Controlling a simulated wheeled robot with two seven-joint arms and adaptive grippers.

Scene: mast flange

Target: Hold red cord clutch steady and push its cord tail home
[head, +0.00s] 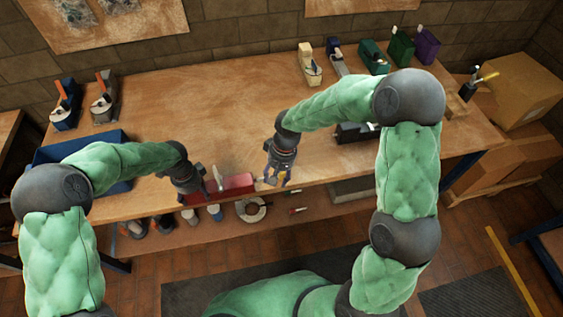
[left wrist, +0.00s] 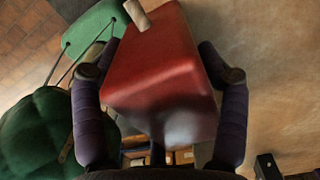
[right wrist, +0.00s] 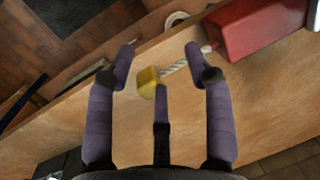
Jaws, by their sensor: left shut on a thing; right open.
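The red cord clutch (head: 236,185) lies near the front edge of the workbench, with a pale lever standing up from it. My left gripper (head: 204,190) is shut on its left end; in the left wrist view the red body (left wrist: 160,75) fills the space between the purple fingers. A white twisted cord tail (right wrist: 175,68) with a yellow end (right wrist: 148,82) sticks out of the clutch's right end. My right gripper (head: 274,182) is open beside that end. In the right wrist view the yellow end appears between its fingers, apparently untouched.
A black block (head: 356,132) lies on the bench behind my right arm. A blue tray (head: 112,146) is at left. Other clutches, such as a green one (head: 373,57), stand along the back. A white ring (head: 251,209) is on the lower shelf. The bench middle is clear.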

